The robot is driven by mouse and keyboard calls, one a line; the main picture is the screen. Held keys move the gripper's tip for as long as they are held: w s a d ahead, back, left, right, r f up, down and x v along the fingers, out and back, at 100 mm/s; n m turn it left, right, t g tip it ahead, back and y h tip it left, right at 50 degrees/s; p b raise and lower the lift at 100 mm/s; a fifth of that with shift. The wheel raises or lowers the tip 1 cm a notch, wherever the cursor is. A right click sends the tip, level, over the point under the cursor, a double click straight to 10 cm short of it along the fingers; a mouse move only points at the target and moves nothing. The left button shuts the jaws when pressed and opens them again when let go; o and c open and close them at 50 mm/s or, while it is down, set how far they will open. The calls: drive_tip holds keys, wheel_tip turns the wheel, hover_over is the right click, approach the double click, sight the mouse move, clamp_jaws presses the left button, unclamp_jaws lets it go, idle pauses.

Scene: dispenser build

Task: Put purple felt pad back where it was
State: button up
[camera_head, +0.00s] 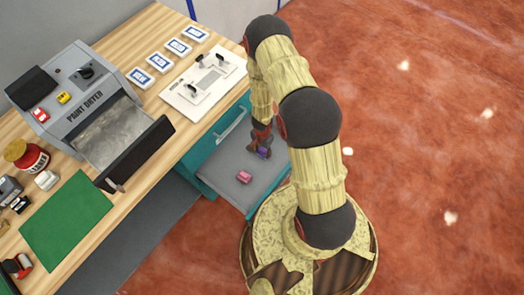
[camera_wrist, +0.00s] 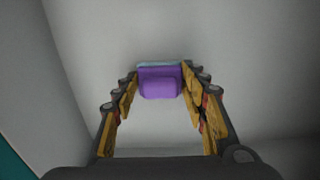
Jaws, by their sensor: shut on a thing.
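The purple felt pad (camera_wrist: 160,83) is between the fingertips of my gripper (camera_wrist: 158,80) in the wrist view. A pale bluish edge shows along its far side. My gripper is shut on the pad. In the head view my gripper (camera_head: 262,146) points down into the open teal drawer (camera_head: 210,180), and the purple pad (camera_head: 263,153) shows small at its tips. Whether the pad touches the drawer's grey floor I cannot tell. A pink block (camera_head: 244,177) lies on the drawer floor, nearer the front and left of my gripper.
The wooden worktop (camera_head: 160,25) above the drawer holds a paint dryer (camera_head: 75,85) with its black-fronted tray pulled out, a white panel with handles (camera_head: 203,82), several blue-and-white cards, a green mat (camera_head: 66,222) and a red jar (camera_head: 30,157). The red floor at right is clear.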

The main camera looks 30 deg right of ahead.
sight(262, 150)
drive_tip(key=o, duration=1.2)
wheel_tip(262, 150, up, 12)
drive_tip(key=p, duration=0.7)
